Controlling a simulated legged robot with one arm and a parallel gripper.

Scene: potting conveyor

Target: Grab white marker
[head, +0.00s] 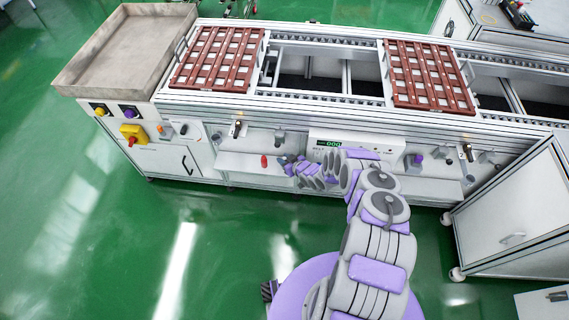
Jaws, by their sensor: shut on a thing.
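My gripper (287,165) is at the shelf along the front of the conveyor bench, at the end of my purple and grey arm. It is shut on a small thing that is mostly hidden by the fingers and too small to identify. I cannot make out a white marker clearly anywhere in the head view. A small red item (264,161) stands on the shelf just left of my gripper.
The white shelf (235,165) runs under the conveyor (322,42), which bears two brown slatted trays (218,59) (429,76). A panel with a green display (329,143) is behind my arm. A white cabinet (510,205) stands right. Green floor is clear at left.

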